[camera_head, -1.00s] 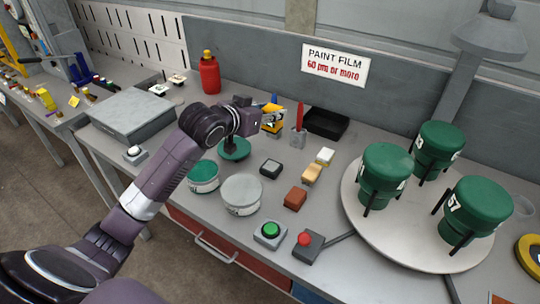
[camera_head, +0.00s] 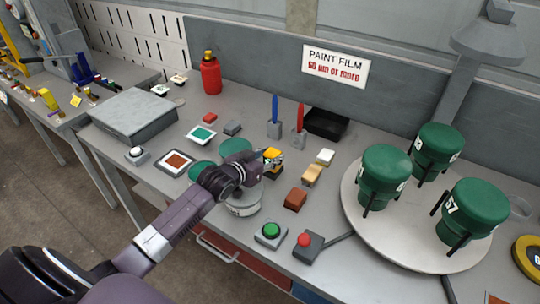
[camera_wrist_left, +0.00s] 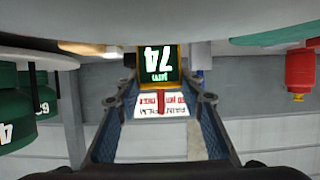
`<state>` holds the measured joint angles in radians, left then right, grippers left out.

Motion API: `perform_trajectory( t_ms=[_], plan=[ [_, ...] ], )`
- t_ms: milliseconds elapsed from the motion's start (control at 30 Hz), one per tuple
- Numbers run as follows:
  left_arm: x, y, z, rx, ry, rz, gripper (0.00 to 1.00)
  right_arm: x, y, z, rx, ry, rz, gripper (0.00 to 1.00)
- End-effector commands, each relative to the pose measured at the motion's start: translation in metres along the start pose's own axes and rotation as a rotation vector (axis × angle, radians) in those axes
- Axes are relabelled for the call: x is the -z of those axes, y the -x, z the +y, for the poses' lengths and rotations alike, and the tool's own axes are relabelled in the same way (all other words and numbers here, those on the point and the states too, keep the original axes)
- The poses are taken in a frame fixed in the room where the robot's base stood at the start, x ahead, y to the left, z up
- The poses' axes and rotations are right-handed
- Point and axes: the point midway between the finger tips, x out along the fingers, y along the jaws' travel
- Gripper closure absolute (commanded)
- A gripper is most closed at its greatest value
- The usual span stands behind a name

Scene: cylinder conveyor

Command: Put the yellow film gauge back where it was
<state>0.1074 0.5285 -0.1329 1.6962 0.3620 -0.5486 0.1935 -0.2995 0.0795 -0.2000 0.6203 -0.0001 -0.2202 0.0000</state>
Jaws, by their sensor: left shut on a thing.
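The yellow film gauge (camera_head: 273,156) is in my left gripper (camera_head: 261,161), low over the middle of the bench. In the left wrist view the gauge (camera_wrist_left: 158,65) sits between the fingertips of the left gripper (camera_wrist_left: 160,92), and its lit green display reads 74. In the head view my left gripper and arm hide the spot just below and left of the gauge. I cannot tell whether the gauge touches anything under it. My right gripper is not in view.
Green discs (camera_head: 236,147) and a pale can (camera_head: 243,210) lie around my arm.

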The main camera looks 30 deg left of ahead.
Motion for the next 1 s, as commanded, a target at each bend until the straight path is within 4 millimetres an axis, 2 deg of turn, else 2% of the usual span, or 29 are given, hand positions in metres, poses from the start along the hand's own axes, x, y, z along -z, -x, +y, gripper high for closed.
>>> perform_trajectory(
  t_ms=[300,333,467,833,1000],
  plan=[
    [-0.003,-0.001,0.000,0.000,0.000,0.001,0.95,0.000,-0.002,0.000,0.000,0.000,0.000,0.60],
    [-0.003,-0.001,0.000,0.000,-0.001,-0.001,0.62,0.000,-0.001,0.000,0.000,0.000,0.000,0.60],
    [-0.003,-0.001,0.000,0.000,0.000,-0.001,0.48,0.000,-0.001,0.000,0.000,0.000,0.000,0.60],
    [0.002,0.001,0.000,0.000,-0.001,0.000,0.47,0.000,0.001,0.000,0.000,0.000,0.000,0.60],
    [-0.002,0.020,0.000,0.000,-0.002,-0.002,0.47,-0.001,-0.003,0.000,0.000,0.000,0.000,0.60]
  ],
)
